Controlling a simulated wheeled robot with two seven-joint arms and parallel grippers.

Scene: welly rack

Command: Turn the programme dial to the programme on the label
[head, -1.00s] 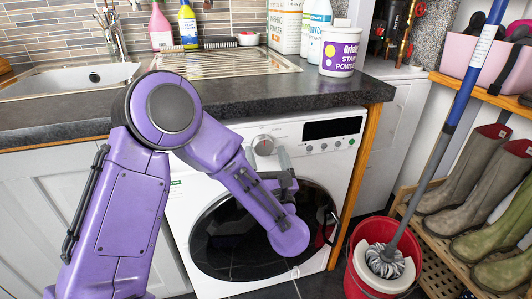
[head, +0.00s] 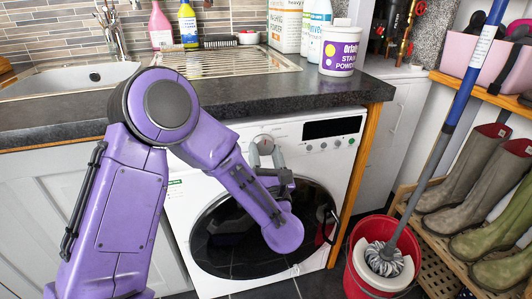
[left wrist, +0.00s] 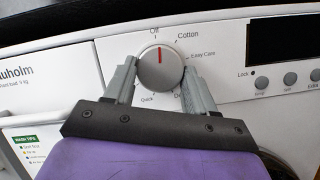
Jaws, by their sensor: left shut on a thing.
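The round grey programme dial (left wrist: 158,74) is on the white washing machine's front panel, in the left wrist view. Its red mark points up, close to "Off". "Cotton", "Easy Care" and "Quick" are readable around it; another name is partly hidden by a finger. My left gripper (left wrist: 160,82) has one finger on each side of the dial and is shut on it. In the head view the dial (head: 264,143) shows above the left gripper's fingers (head: 265,154). A white label with a green "Wash Tips" heading (left wrist: 28,148) is at lower left; its small lines are hard to read. My right gripper is out of view.
The dark display (head: 332,128) and small buttons are right of the dial. The round door (head: 225,245) is below my left arm. The worktop (head: 290,93) overhangs above, with a stain powder tub (head: 340,55). A red mop bucket (head: 357,285) stands at right.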

